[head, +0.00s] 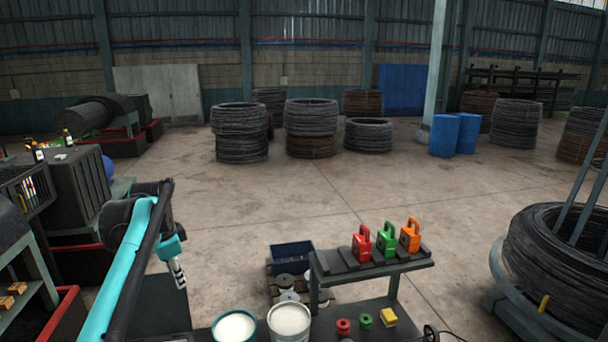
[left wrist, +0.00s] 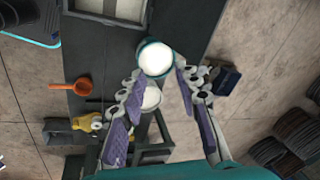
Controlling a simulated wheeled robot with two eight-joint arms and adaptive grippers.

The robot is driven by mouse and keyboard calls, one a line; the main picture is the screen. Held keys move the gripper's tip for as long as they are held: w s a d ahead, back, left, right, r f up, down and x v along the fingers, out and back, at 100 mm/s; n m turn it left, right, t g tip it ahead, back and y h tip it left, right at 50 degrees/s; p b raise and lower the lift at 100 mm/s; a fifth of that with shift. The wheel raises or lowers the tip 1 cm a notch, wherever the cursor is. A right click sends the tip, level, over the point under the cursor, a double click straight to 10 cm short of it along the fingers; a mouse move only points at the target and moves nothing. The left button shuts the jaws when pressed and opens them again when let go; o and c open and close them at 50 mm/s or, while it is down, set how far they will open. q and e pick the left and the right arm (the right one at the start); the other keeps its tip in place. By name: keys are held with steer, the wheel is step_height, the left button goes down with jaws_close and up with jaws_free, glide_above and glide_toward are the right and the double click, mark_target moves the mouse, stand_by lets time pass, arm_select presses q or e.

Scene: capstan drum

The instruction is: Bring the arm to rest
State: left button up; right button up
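My left arm, turquoise and black, comes in from the lower left in the head view. Its gripper (head: 178,270) hangs pointing down in the air, left of the buckets. In the left wrist view the two purple-padded fingers of this gripper (left wrist: 160,76) stand apart with nothing held between them. Beyond the fingers are two buckets with white contents, the teal-rimmed bucket (left wrist: 155,59) and the pale bucket (left wrist: 150,97). My right gripper is not in view.
The teal bucket (head: 235,327) and pale bucket (head: 289,320) stand at the bottom. A shelf stand (head: 330,277) holds red, green and orange padlocks. A blue bin (head: 292,255) sits behind. A wire coil (head: 555,260) stands right. The middle floor is clear.

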arm_select(q)
steer(key=s+d+f+n+t+b, duration=0.1)
steer(key=s+d+f+n+b, duration=0.2)
steer(key=s+f, duration=0.6)
steer(key=s+d+f+n+t+b, duration=0.1)
steer(key=s+d+f+n+b, duration=0.2)
steer(key=f, duration=1)
steer(key=s+d+f+n+t+b, duration=0.2)
steer(key=s+d+f+n+b, duration=0.1)
steer(key=s+d+f+b, duration=0.5)
steer(key=s+f+b, duration=0.3)
steer(key=s+f, duration=0.1)
steer(key=s, duration=0.3)
steer(key=shift+n+h, duration=0.4)
